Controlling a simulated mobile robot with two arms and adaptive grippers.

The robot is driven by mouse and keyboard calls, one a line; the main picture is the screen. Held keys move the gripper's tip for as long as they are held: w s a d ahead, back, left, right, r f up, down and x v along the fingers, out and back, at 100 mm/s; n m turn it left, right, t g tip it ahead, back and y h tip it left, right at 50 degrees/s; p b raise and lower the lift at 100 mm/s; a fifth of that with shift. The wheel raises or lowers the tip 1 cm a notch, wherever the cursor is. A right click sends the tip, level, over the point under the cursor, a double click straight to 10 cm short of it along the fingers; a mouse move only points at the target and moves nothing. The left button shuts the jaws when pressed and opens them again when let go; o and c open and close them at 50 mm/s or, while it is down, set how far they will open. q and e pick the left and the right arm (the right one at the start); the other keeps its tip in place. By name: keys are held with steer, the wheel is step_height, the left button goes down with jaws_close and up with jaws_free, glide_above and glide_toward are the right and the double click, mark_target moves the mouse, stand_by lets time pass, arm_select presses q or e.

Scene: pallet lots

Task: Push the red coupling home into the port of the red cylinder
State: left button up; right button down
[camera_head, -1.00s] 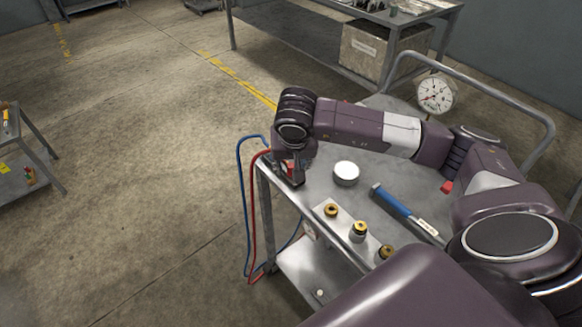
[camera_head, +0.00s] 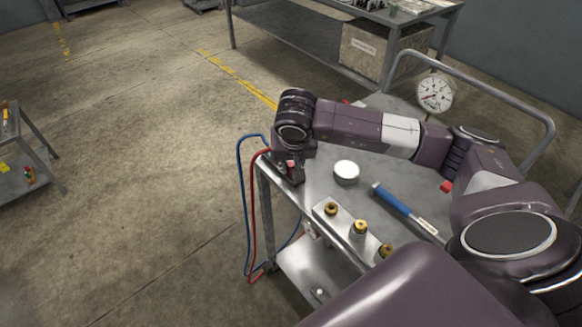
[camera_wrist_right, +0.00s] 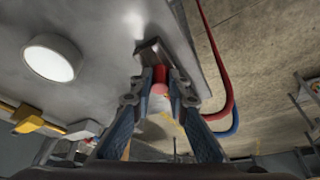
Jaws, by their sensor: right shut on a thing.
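My right gripper (camera_head: 293,178) is at the left edge of the cart top, pointing down. In the right wrist view its fingers (camera_wrist_right: 160,82) are shut on a red coupling (camera_wrist_right: 159,76). A grey metal piece (camera_wrist_right: 148,48) lies just beyond the fingertips. The red hose (camera_head: 252,215) hangs over the cart's left edge and also shows in the right wrist view (camera_wrist_right: 215,50). I cannot make out the red cylinder or its port, nor how far the coupling sits in it. My left gripper is not in view.
On the cart top (camera_head: 318,188) are a white round cap (camera_head: 346,170), a blue cylinder (camera_head: 391,199), a block with brass fittings (camera_head: 360,228) and a small red piece (camera_head: 446,187). A dial gauge (camera_head: 435,93) stands at the back. A blue hose (camera_head: 240,190) hangs beside the red one.

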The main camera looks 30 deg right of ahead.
mark_target(291, 166)
steer(key=shift+r, duration=0.1)
step_height(291, 166, up, 20)
steer(key=shift+b, duration=0.35)
steer(key=s+a+f+n+y, duration=0.1)
steer(key=s+a+f+n, duration=0.2)
steer(key=a+f, duration=0.2)
steer(key=s+a+f+n+y, duration=0.1)
steer(key=s+a+f+n, duration=0.1)
steer(key=a, duration=0.6)
step_height(291, 166, down, 3)
steer(key=shift+s+r+n+t, duration=0.15)
steer(key=shift+s+n+t, duration=0.25)
steer(key=shift+s, duration=0.4)
steer(key=shift+a, duration=0.15)
